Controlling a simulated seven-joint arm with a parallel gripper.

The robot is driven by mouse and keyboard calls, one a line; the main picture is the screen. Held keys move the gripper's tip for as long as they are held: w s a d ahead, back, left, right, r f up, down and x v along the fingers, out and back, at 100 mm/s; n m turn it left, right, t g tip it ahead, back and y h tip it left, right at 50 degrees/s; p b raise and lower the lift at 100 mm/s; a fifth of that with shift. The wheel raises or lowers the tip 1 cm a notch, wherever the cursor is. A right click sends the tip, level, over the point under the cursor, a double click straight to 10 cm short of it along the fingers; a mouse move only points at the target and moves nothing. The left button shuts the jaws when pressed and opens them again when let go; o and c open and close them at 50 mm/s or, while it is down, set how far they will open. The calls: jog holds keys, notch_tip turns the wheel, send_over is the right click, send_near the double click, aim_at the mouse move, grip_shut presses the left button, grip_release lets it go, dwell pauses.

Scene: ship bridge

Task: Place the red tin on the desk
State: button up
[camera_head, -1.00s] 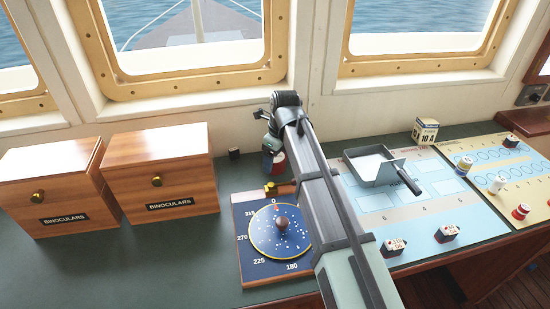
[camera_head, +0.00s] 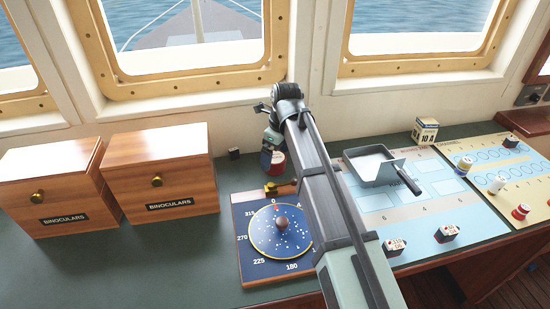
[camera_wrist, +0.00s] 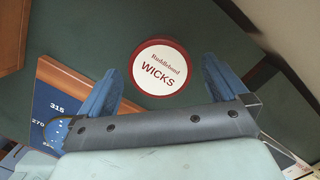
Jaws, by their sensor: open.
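The red tin (camera_head: 279,162) stands upright on the green desk (camera_head: 185,262), behind the compass board and partly hidden by my gripper. In the wrist view its round white lid (camera_wrist: 158,70), with a red rim, reads "WICKS". My gripper (camera_head: 267,158) is open and empty just above and beside the tin. In the wrist view the lid shows between the two blue fingertips, with a gap on each side, and the fingers do not appear to touch it.
A blue compass board (camera_head: 244,270) lies in front of the tin. Two wooden binocular boxes (camera_head: 160,170) stand at left. A small black block (camera_head: 234,153) is near the wall. A grey scoop-like tray (camera_head: 373,165) and several small tins lie on charts at right.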

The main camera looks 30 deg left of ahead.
aim_at(280, 159)
notch_tip(280, 159, up, 10)
jog(key=d, duration=0.1)
jog(key=shift+d+f, duration=0.15)
jog(key=shift+d, duration=0.1)
dwell(0.4)
